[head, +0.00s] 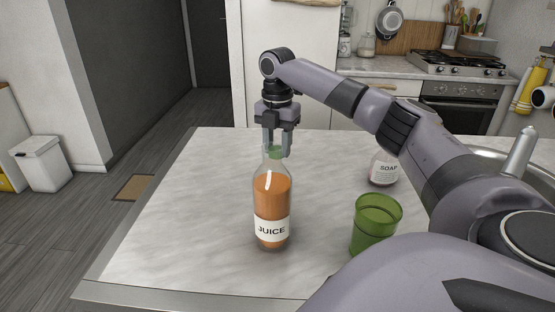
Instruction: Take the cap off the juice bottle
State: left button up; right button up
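The juice bottle (271,200) stands upright on the counter (190,215), clear with orange juice and a white label reading JUICE. Its green cap (274,152) is on top of the neck. My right gripper (277,151) points straight down at the cap, with one finger on each side of it in this view. I cannot tell whether the fingers touch the cap or stand slightly behind it. My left gripper is not in view.
A green cup (375,224) stands right of the bottle, near my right arm. A soap bottle (384,170) stands farther back, partly behind the arm. A sink (540,172) is at the right. The counter left of the bottle is clear.

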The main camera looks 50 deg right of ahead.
jog(key=shift+f, duration=2.05)
jog(key=shift+f, duration=0.1)
jog(key=o, duration=1.2)
jog(key=shift+c, duration=0.2)
notch_tip(320, 180, up, 12)
jog(key=shift+r+p, duration=0.15)
jog(key=shift+p, duration=0.15)
jog(key=shift+s, duration=0.1)
